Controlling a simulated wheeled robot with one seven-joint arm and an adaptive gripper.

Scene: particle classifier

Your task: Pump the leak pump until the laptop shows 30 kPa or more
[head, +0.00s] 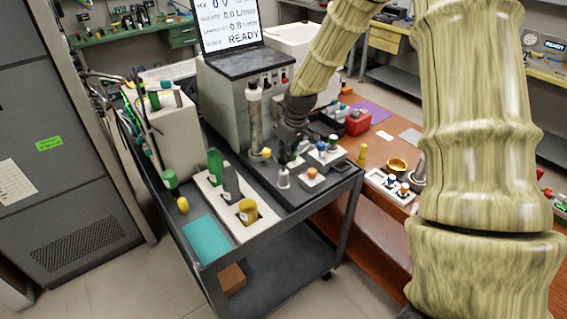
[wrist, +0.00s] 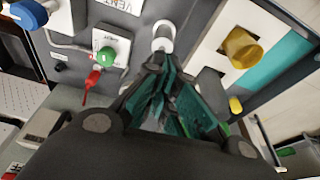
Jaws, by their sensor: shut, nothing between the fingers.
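The laptop (head: 228,25) stands on a grey box at the top of the head view. Its screen reads 0 V, flow values in L/min and READY; its top is cut off and I see no kPa figure. A small white-topped post (head: 283,178) stands on the cart's dark plate; I cannot tell whether it is the leak pump. A similar white post shows in the wrist view (wrist: 163,36), just beyond my fingertips. My gripper (head: 286,160) is shut and empty, pointing down close to that post. Whether it touches the post is unclear. Its teal-padded fingers show in the wrist view (wrist: 157,68).
A green knob (wrist: 107,55) and red lever (wrist: 92,80) sit beside my fingers. A white tray (head: 215,193) with a yellow knob (head: 247,206) is left of the post. A tall clear column (head: 255,115) rises behind. The wooden bench (head: 350,215) is at right.

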